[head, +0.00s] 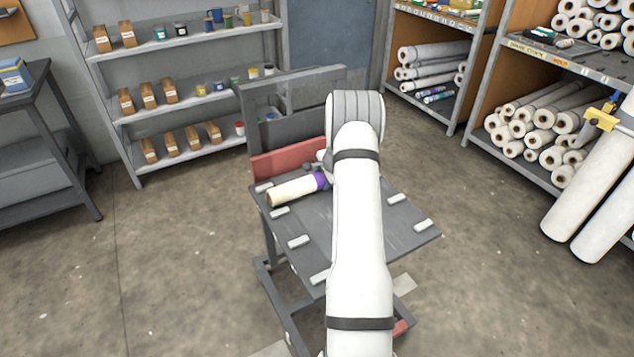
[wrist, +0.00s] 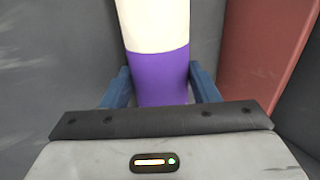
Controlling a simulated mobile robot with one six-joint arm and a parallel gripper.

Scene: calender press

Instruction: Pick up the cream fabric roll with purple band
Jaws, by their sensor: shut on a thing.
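The cream fabric roll with purple band (head: 293,190) lies over the left back part of a dark cart top, close to the red panel. Its purple end points right, toward my arm. In the wrist view the roll (wrist: 155,25) runs up the middle, with the purple band (wrist: 160,75) between the blue fingers. My gripper (wrist: 161,88) is shut on the roll at the purple band. In the head view my white arm hides most of the gripper. I cannot tell whether the roll touches the cart top.
The dark cart (head: 408,222) has several small light blocks on its top. A red panel (head: 288,162) and a grey frame stand at its back edge. Shelves with boxes and jars (head: 190,92) stand behind left; racks of white rolls (head: 540,125) stand right. The floor at left is clear.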

